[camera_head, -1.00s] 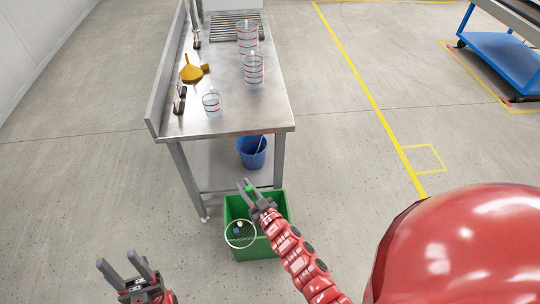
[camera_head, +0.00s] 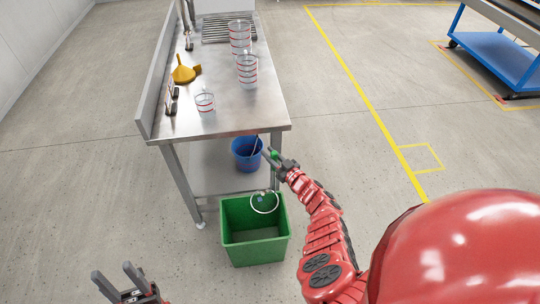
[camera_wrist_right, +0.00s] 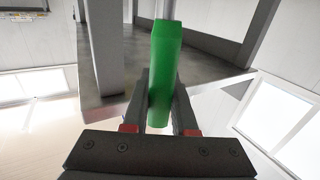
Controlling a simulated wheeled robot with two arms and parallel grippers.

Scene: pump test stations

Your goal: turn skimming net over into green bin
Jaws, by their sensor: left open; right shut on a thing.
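The skimming net has a green handle and a thin pale hoop (camera_head: 265,203). My right gripper (camera_head: 279,160) is shut on the green handle, which also fills the middle of the right wrist view (camera_wrist_right: 164,70). The hoop hangs below the gripper, in front of the back rim of the green bin (camera_head: 258,252) as seen from the head. I cannot tell whether it touches the bin or what is in its mesh. The bin stands upright on the floor, and no loose thing is clear inside it. My left gripper (camera_head: 119,283) is open and empty, left of the bin.
A steel table (camera_head: 228,122) stands behind the bin. It holds clear beakers with red bands (camera_head: 247,72) and a yellow funnel (camera_head: 184,72). A blue bucket (camera_head: 247,153) sits on its lower shelf.

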